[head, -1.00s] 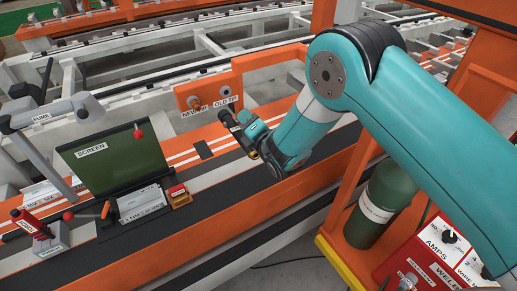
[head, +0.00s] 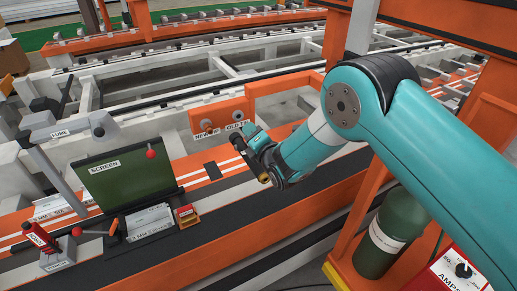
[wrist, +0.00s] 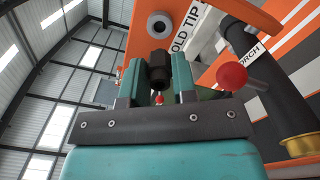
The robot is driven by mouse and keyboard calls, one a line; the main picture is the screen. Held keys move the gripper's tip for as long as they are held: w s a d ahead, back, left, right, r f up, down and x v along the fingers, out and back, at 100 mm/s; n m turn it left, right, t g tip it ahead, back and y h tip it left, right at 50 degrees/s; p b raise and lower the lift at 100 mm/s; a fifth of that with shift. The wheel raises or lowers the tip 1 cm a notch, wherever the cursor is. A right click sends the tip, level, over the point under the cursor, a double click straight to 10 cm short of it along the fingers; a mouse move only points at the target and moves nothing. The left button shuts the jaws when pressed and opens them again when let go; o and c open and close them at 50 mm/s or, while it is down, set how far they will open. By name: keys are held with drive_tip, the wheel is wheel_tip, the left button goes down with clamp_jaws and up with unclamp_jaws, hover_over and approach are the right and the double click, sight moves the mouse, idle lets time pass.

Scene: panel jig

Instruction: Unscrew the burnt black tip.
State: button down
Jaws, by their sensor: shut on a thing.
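In the wrist view the burnt black tip (wrist: 158,68) stands between the two teal fingers of my gripper (wrist: 157,82), which is shut on it. A grey ring socket (wrist: 160,25) in the orange panel lies just beyond the tip, beside the OLD TIP label (wrist: 188,30). The black torch (wrist: 268,62) is to the right, apart from the tip in the picture. In the head view my gripper (head: 249,135) is in front of the OLD TIP socket (head: 237,114), by the torch's brass end (head: 265,178). The tip is too small to make out there.
A round fitting (head: 208,125) sits over the other label on the panel. A green gas cylinder (head: 378,235) stands right, below my arm.

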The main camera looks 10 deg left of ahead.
drive_tip(key=shift+b+x, duration=1.1)
drive_tip(key=shift+x, duration=0.5)
drive_tip(key=shift+w+a+r, duration=0.1)
drive_tip(key=shift+w+a, duration=0.15)
drive_tip(key=shift+w, duration=0.15)
drive_tip(key=shift+b, duration=1.65)
drive_tip(key=shift+b+x, duration=1.1)
drive_tip(key=c, duration=0.8)
unclamp_jaws()
drive_tip(key=shift+s, duration=0.1)
